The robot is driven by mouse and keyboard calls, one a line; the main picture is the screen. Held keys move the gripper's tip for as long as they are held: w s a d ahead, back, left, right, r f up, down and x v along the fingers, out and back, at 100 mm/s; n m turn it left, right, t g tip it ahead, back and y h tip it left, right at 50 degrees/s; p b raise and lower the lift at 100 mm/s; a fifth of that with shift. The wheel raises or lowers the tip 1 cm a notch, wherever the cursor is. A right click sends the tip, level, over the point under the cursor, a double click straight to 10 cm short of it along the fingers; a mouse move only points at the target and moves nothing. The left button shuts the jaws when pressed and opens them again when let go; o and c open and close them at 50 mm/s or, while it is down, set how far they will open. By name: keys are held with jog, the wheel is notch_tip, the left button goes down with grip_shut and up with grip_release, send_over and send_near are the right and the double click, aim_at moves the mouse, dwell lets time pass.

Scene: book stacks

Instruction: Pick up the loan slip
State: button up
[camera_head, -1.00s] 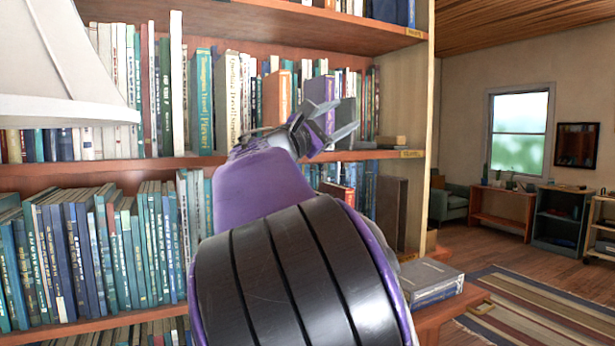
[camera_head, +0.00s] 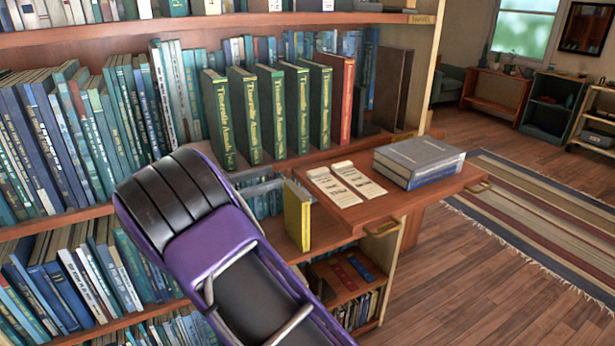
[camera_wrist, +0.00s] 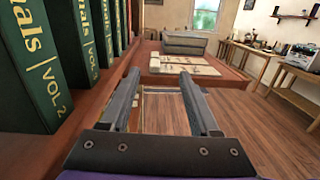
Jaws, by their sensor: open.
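Two cream loan slips with dark print lie side by side on the reddish wooden pull-out shelf, the left slip (camera_head: 333,187) and the right slip (camera_head: 360,179) in the head view. They also show as pale slips (camera_wrist: 185,66) ahead of my fingers in the wrist view, foreshortened. My gripper (camera_wrist: 160,85) is open and empty, its two grey fingers pointing toward the pull-out shelf, short of the slips. In the head view only my arm shows; the gripper is not visible there.
A yellow book (camera_head: 297,215) stands below. Open floor lies right.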

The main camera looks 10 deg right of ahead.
jog(key=a+f, duration=0.2)
jog(key=b, duration=0.2)
send_near(321, 169)
jog(key=shift+n+y, duration=0.4)
jog(key=x, duration=1)
jog(key=shift+s+r, duration=0.1)
jog(key=shift+r, duration=0.2)
grip_shut()
